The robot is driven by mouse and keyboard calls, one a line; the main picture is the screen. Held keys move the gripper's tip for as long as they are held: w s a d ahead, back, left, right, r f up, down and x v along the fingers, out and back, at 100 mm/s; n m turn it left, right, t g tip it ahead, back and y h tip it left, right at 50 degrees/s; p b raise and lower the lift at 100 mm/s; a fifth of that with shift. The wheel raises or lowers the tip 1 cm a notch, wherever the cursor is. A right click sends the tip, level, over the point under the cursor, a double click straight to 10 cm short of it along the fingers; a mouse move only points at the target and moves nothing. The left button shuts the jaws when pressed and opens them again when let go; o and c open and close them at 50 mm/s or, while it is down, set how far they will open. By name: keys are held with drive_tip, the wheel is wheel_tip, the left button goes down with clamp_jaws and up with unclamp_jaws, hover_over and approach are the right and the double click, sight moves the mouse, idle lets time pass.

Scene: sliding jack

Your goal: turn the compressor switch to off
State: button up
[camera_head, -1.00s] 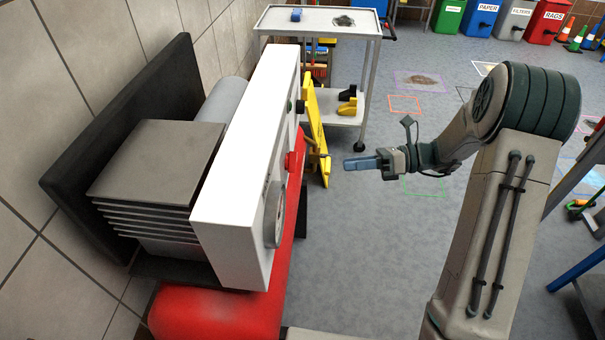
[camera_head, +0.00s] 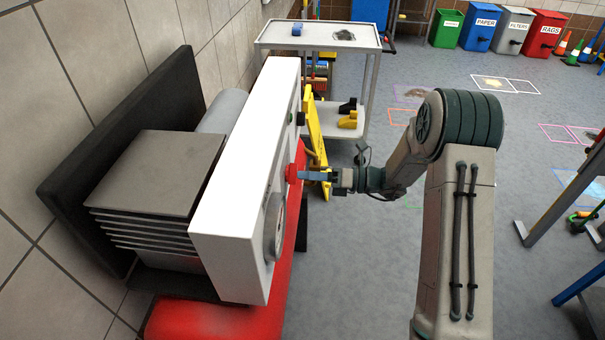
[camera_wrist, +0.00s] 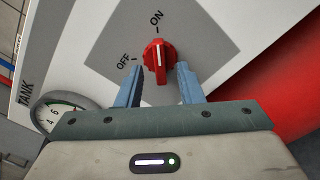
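The compressor switch is a red knob (camera_wrist: 158,58) on the grey panel of the white compressor box (camera_head: 225,215). In the wrist view its white pointer line points towards the ON mark; the OFF mark is to its left. The knob also shows in the head view (camera_head: 291,172) on the box's right face. My gripper (camera_wrist: 159,70) is open, with one blue finger on each side of the knob and a gap on both sides. In the head view my gripper (camera_head: 308,175) reaches the knob from the right. How deep the fingertips reach around it is hard to tell.
A round gauge (camera_head: 274,226) sits nearer on the same panel and also shows in the wrist view (camera_wrist: 62,108). A red tank (camera_head: 215,318) lies below. A yellow object (camera_head: 315,135) and a white cart (camera_head: 320,40) stand behind.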

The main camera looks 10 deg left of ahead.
drive_tip(key=shift+a, duration=0.9)
drive_tip(key=shift+c, duration=0.3)
clamp_jaws()
drive_tip(key=shift+f+n, duration=0.1)
drive_tip(key=shift+n, duration=0.3)
drive_tip(key=shift+n+b, duration=6.35)
drive_tip(key=shift+n, duration=2.15)
